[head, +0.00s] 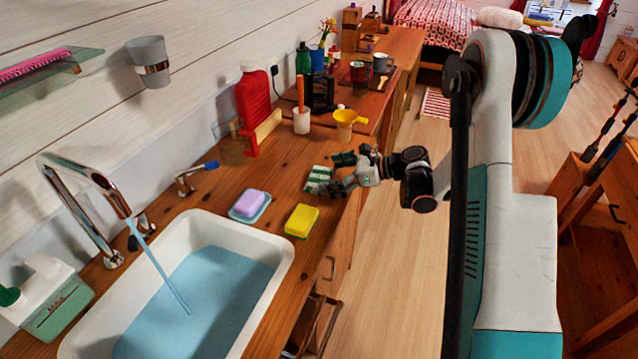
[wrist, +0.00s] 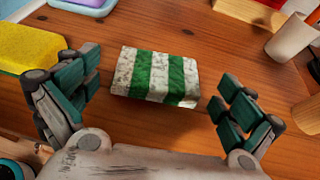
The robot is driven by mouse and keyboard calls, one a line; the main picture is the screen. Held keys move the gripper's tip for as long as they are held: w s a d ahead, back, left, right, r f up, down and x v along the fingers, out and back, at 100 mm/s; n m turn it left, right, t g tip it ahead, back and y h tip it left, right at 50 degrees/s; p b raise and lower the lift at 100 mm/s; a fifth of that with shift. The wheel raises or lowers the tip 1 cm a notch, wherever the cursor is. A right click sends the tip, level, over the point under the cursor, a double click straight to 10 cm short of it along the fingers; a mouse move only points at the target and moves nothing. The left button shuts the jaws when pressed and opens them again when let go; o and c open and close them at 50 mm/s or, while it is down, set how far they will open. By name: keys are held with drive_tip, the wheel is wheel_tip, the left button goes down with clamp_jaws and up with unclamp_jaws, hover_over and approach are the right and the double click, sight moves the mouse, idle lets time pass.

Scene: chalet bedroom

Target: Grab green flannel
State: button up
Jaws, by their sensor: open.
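The green flannel is a folded green-and-white striped cloth (wrist: 155,77) lying flat on the wooden counter. In the head view the flannel (head: 318,179) lies near the counter's front edge, to the right of the yellow sponge. My gripper (wrist: 158,105) is open, with one finger to the left and one to the right of the cloth in the wrist view. The fingers are apart from the cloth and nothing is between them but the counter and the cloth just beyond. In the head view my gripper (head: 345,172) reaches in from the right, partly overlapping the cloth's right side.
A yellow sponge (head: 301,221) and a purple soap on a blue dish (head: 262,210) lie left of the cloth. A white sink (head: 276,262) holds water. Bare counter surrounds the cloth.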

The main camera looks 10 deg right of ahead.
drive_tip(key=shift+x, duration=1.15)
drive_tip(key=c, duration=0.8)
drive_tip(key=shift+o, duration=0.2)
drive_tip(key=shift+d, duration=0.1)
